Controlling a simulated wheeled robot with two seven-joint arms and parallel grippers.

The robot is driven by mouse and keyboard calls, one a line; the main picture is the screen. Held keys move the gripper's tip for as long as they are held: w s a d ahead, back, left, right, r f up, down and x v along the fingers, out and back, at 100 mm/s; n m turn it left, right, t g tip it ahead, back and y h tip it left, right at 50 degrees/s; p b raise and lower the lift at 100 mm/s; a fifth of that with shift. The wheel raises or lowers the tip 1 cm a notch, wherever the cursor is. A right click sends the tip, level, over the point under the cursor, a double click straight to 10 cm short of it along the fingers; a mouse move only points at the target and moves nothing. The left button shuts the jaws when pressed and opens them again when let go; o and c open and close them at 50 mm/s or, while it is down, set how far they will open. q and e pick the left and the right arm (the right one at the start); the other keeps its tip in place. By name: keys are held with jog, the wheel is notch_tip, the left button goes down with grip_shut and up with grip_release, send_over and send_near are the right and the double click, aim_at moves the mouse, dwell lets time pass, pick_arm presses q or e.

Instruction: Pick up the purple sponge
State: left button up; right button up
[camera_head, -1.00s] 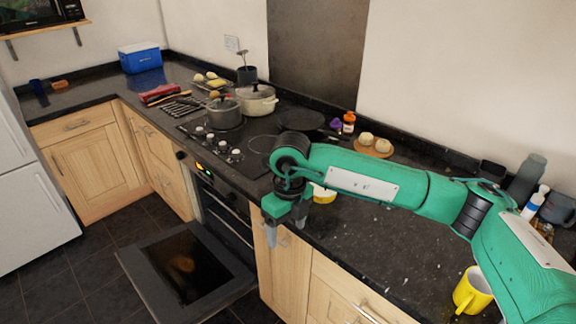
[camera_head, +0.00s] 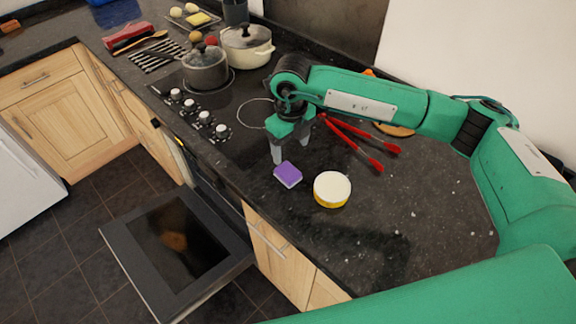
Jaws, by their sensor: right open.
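The purple sponge (camera_head: 288,174) lies on the dark granite counter, just right of the stove and near the counter's front edge. It is a small block with a pale lower layer. My right gripper (camera_head: 291,158) is over the counter close behind the sponge, fingers pointing down. It is open, and the sponge is not between its fingers. I cannot tell how high the fingertips are above the counter. My left gripper is not in view.
A round yellow-and-white tub (camera_head: 332,189) stands right of the sponge. Red-handled tongs (camera_head: 355,139) lie behind it. A grey pot (camera_head: 206,68) and a cream pot (camera_head: 246,45) stand on the stove. The oven door (camera_head: 178,248) hangs open below. The counter's front right is clear.

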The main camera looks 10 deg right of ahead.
jog(key=p, duration=0.1)
send_over(288, 171)
jog(key=f, duration=0.4)
jog(key=shift+w+d+f, duration=0.1)
jog(key=shift+d+f, duration=0.15)
jog(key=shift+f, duration=0.05)
jog(key=f+p, duration=0.2)
jog(key=f, duration=0.1)
jog(key=f+p, duration=0.1)
jog(key=shift+a+f, duration=0.2)
jog(key=shift+a, duration=0.05)
jog(key=shift+f, duration=0.45)
jog(key=c, duration=1.1)
